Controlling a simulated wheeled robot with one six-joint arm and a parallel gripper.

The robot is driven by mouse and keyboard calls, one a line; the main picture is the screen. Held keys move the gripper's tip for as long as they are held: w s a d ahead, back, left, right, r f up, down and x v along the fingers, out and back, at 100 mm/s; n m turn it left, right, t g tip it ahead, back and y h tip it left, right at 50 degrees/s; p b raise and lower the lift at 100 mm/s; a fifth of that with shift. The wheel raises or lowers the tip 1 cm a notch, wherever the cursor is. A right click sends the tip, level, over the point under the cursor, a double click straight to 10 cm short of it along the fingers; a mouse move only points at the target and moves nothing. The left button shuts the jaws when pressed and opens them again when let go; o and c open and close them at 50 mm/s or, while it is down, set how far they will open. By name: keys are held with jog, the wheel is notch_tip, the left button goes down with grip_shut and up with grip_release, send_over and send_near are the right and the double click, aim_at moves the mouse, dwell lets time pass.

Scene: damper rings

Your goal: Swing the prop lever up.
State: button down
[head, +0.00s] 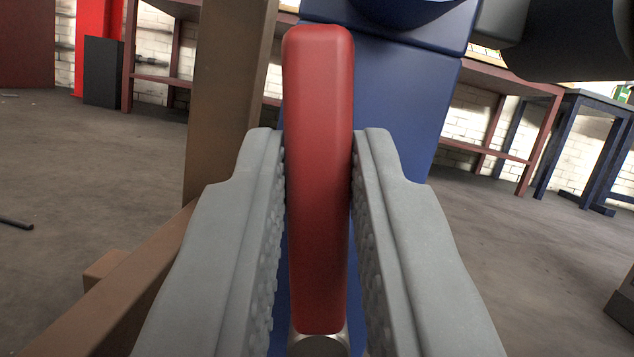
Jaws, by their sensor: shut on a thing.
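The prop lever shows as a long red handle (318,180), upright in the middle of the head view. My gripper (319,150) has one grey finger on each side of the red handle and is shut on it. The handle's top stands above the fingertips. A bit of round metal (320,345) shows at the handle's lower end. The rest of the lever below is hidden.
A blue body (405,110) stands right behind the handle. A brown post (228,100) and a brown beam (135,285) are close on the left. Red benches (500,115) and a blue table (590,125) stand farther back. Grey floor (90,170) is mostly open on the left.

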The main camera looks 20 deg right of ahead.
jog(key=shift+s+d+m+g+h, duration=0.15)
jog(key=shift+d+m+h, duration=0.2)
jog(key=shift+m+h, duration=0.6)
jog(key=shift+s+d+m+g+h, duration=0.15)
jog(key=shift+d+m+h, duration=0.25)
jog(key=shift+m, duration=1.05)
jog(key=shift+w, duration=0.1)
jog(key=c, duration=1.6)
grip_release()
jog(key=shift+c, duration=0.2)
jog(key=shift+o, duration=1.4)
jog(key=shift+d, duration=0.2)
jog(key=shift+a, duration=0.1)
